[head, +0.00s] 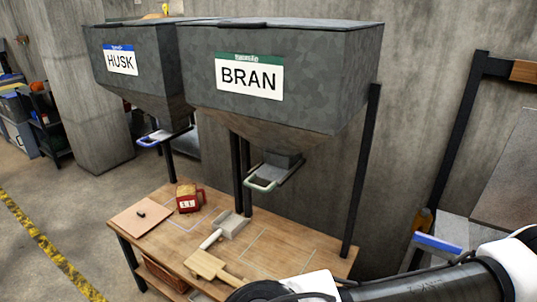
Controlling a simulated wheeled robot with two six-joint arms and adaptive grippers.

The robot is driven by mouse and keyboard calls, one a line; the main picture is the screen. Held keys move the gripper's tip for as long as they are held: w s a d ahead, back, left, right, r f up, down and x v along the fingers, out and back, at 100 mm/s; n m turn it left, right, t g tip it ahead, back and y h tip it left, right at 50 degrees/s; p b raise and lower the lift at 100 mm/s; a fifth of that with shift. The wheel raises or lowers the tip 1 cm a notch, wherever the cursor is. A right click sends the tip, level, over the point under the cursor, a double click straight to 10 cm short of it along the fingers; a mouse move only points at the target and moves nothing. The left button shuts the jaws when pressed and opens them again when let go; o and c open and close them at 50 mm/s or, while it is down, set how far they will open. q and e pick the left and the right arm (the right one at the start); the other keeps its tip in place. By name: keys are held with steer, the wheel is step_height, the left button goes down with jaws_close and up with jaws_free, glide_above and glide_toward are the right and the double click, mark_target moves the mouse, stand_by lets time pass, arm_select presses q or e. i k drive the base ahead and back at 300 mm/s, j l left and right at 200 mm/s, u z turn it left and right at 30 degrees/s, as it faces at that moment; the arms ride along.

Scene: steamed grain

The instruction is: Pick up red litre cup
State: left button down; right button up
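The red litre cup (188,199) stands upright on the wooden table (262,272), towards its back left. It has a white label on the front, a handle on its right side and something brown showing at its top. Nothing is touching it. One of my arms reaches in along the bottom right of the head view, but its fingertips do not show clearly. My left gripper is not in the picture.
A metal scoop (230,226), a wooden paddle-like tool (212,267) and a tan board (141,215) lie on the table. The BRAN hopper (300,95) and HUSK hopper (140,85) hang above, with chute handles (262,184) low over the table's back. Posts stand behind.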

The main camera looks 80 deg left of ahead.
mark_target(187, 197)
steer(key=u, duration=3.4)
steer(key=k+z, duration=0.15)
steer(key=z, duration=2.5)
steer(key=j+u, duration=0.1)
steer(key=u, duration=2.55)
steer(key=i+j+z, duration=0.1)
steer(key=j, duration=0.25)
steer(key=i+j+z, duration=0.1)
steer(key=i+j, duration=0.2)
steer(key=i+j+z, duration=0.15)
steer(key=j, duration=0.25)
steer(key=i+j+z, duration=0.1)
steer(key=i+j, duration=0.15)
steer(key=j, duration=0.15)
steer(key=i+j+z, duration=0.1)
steer(key=j, duration=0.3)
steer(key=i+j+z, duration=0.1)
steer(key=j, duration=0.3)
steer(key=i+j+z, duration=0.15)
steer(key=j, duration=0.3)
steer(key=i+j+z, duration=0.1)
steer(key=j, duration=0.35)
steer(key=i, duration=0.05)
